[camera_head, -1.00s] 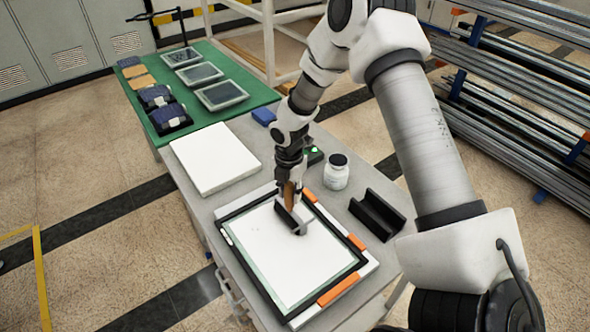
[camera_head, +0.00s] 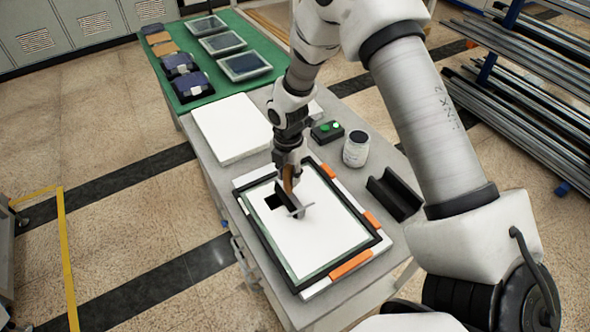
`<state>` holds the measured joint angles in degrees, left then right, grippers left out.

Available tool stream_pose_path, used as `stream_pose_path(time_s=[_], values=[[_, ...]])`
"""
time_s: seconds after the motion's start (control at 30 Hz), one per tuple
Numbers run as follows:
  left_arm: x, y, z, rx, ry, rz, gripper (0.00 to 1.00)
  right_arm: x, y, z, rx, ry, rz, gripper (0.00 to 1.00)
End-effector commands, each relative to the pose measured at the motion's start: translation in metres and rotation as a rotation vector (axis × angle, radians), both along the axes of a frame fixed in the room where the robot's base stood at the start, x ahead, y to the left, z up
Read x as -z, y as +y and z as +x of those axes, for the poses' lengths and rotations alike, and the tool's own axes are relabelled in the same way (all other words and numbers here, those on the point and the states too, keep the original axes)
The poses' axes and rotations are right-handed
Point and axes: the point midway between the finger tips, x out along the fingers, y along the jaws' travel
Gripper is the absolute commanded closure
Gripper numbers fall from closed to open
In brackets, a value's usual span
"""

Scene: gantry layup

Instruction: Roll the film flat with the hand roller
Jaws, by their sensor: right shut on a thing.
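My right gripper (camera_head: 288,172) is shut on the hand roller (camera_head: 289,190), held by its brown handle. The roller's head is over the upper part of the white film (camera_head: 318,225); whether it touches the film is hard to tell. A dark square patch shows just left of the roller; I cannot tell whether it is shadow or part of the tool. The film lies inside a black frame (camera_head: 355,257) on the table. My left gripper is not in view.
A white block (camera_head: 232,128) lies behind the frame. A small box with green buttons (camera_head: 327,131), a white jar (camera_head: 356,149) and a black channel-shaped cradle (camera_head: 394,194) stand to the right. Orange pieces (camera_head: 350,265) sit along the frame's edge. A green mat (camera_head: 198,98) with trays is farther back.

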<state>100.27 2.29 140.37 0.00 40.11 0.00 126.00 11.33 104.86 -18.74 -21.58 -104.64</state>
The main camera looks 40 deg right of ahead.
Motion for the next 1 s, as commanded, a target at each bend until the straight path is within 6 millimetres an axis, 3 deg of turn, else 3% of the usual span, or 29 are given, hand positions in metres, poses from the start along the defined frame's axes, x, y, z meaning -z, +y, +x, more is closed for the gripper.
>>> stream_pose_path(time_s=[0.73, 1.0], values=[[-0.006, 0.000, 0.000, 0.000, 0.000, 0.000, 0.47, 0.000, 0.050, 0.003, -0.003, -0.001, -0.002, 1.00], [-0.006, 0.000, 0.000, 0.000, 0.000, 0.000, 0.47, 0.001, 0.054, 0.003, 0.001, -0.001, 0.000, 1.00]])
